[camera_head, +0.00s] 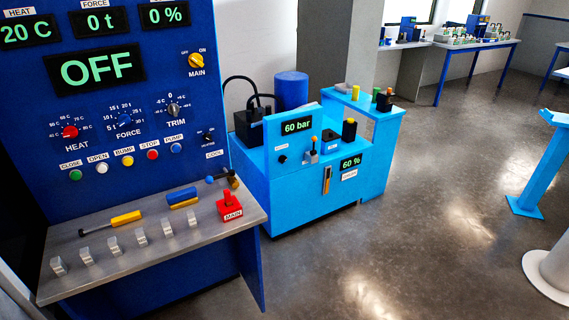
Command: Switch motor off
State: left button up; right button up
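No label that I can read says motor. The light blue unit (285,183) has a "60 bar" display (297,126), a "60 %" display (351,162) and a small dark knob (282,159). The dark blue panel (130,105) reads "OFF", with a yellow MAIN knob (196,61) between OFF and ON marks. Neither of my grippers is in view.
A grey ledge (150,245) below the panel holds a yellow-handled tool (124,218), several metal blocks and a red MAIN piece (229,207). A light blue stand (541,165) and a white rounded base (548,270) are at the right. The floor between is clear.

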aim_at(282, 159)
jog(key=i+l+u, duration=0.15)
jog(key=i, duration=0.25)
jog(key=i+l+u, duration=0.1)
jog(key=i+l, duration=0.25)
jog(key=i+l+u, duration=0.15)
jog(key=i+l, duration=0.2)
jog(key=i+l+u, duration=0.15)
jog(key=i+l, duration=0.15)
jog(key=l, duration=0.15)
jog(key=i+l+u, duration=0.1)
jog(key=i+l, duration=0.2)
jog(key=i+l+u, duration=0.15)
jog(key=i+l, duration=0.15)
jog(key=l, duration=0.25)
jog(key=i+l+u, duration=0.15)
jog(key=l, duration=0.35)
jog(key=i+l+u, duration=0.1)
jog(key=i+l, duration=0.25)
jog(key=l, duration=0.15)
